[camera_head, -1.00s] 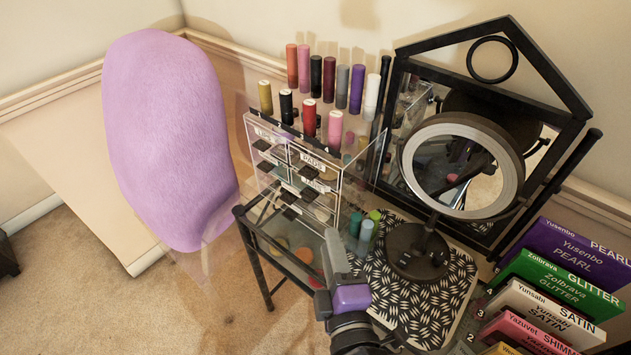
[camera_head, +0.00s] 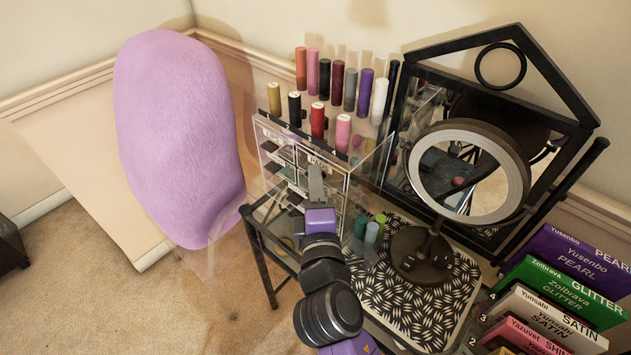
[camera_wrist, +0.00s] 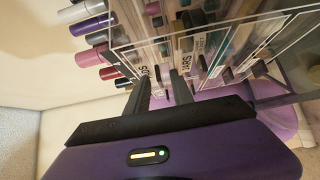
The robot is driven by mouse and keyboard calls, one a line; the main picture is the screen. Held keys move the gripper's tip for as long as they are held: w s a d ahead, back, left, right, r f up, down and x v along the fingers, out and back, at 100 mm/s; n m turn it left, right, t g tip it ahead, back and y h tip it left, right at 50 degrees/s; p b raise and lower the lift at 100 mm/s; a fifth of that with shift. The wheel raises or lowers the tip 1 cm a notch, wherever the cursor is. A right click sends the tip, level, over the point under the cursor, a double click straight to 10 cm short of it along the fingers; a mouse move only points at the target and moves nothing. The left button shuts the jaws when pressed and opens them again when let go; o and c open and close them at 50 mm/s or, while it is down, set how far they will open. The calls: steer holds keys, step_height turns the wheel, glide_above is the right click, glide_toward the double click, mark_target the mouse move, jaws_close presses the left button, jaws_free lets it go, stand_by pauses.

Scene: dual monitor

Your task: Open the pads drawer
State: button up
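A clear acrylic drawer box (camera_head: 345,190) stands on the table with small labelled drawers and dark tab handles. The pads drawer (camera_head: 322,160) is the upper right one; its label is partly hidden behind my gripper, and the drawer looks closed. In the wrist view a label that seems to read PADS, turned over (camera_wrist: 146,74), shows close to the fingers. My gripper (camera_head: 316,172) is in front of the right-hand drawers. In the wrist view my gripper (camera_wrist: 162,80) has its two dark fingers apart, close to the drawer fronts. I cannot tell whether they touch a handle.
A round mirror (camera_head: 467,172) on a black stand and small bottles (camera_head: 371,232) are to the right on a patterned mat (camera_head: 410,300). A lilac furry chair (camera_head: 178,135) is at left. Labelled boxes (camera_head: 560,290) are far right.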

jaws_close()
stand_by(1.5)
